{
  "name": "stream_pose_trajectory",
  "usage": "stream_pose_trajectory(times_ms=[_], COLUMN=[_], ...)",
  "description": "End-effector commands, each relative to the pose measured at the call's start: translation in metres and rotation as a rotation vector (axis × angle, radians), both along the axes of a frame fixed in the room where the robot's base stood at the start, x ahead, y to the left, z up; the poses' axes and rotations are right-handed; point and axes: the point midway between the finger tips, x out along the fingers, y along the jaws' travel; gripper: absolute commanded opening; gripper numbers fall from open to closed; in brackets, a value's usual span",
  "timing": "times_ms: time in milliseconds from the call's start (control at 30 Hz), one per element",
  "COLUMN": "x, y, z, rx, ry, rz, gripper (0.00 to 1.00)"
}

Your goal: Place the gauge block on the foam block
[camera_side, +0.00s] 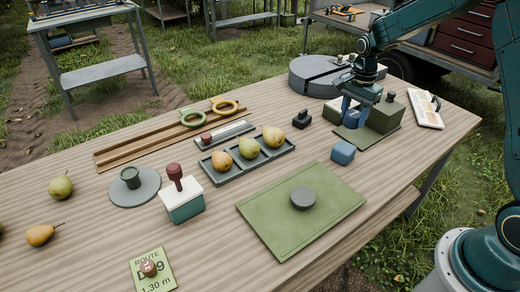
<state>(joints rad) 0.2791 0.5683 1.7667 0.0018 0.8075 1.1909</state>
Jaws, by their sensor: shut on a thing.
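My gripper (356,112) points down at the back right of the table, between a pale-topped box and an olive-green block (385,116) with a dark knob. It is shut on a small piece low between its fingers. The fingers hide most of that piece; I take it to be the gauge block, but cannot make out its shape. No block is clearly recognisable as the foam block; the olive-green block and a small blue block (343,152) in front of the gripper are both in view. I cannot tell whether the held piece touches what is below it.
A green mat (270,222) with a grey disc (303,198) lies in front. A tray (228,174) of pears, a stamp-like box (183,205) and a small black piece (302,119) stand left. A large grey round unit (312,78) and a pale tray (426,108) flank my gripper.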

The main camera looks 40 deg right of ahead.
Motion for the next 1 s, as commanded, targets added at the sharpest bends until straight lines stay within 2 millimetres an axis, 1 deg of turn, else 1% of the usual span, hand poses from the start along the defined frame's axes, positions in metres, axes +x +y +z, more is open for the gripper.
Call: stream_pose_trajectory(times_ms=[33, 100, 200, 300, 567, 667, 900, 1000], x=[-0.001, -0.001, 0.0, 0.0, 0.0, 0.0, 0.0, 0.0], y=[0.0, 0.0, 0.0, 0.0, 0.0, 0.0, 0.0, 0.0], z=[-0.01, -0.022, -0.033, -0.039, -0.042, -0.05, -0.077, -0.082], rx=[0.002, 0.002, 0.001, 0.0, 0.0, 0.001, 0.001, 0.0], ry=[0.004, 0.004, 0.002, 0.0, 0.001, 0.002, 0.002, 0.002], rz=[0.0, 0.0, 0.0, 0.0, 0.0, 0.0, 0.0, 0.0], gripper=[0.21, 0.21, 0.21, 0.21, 0.21, 0.21, 0.21, 0.21])
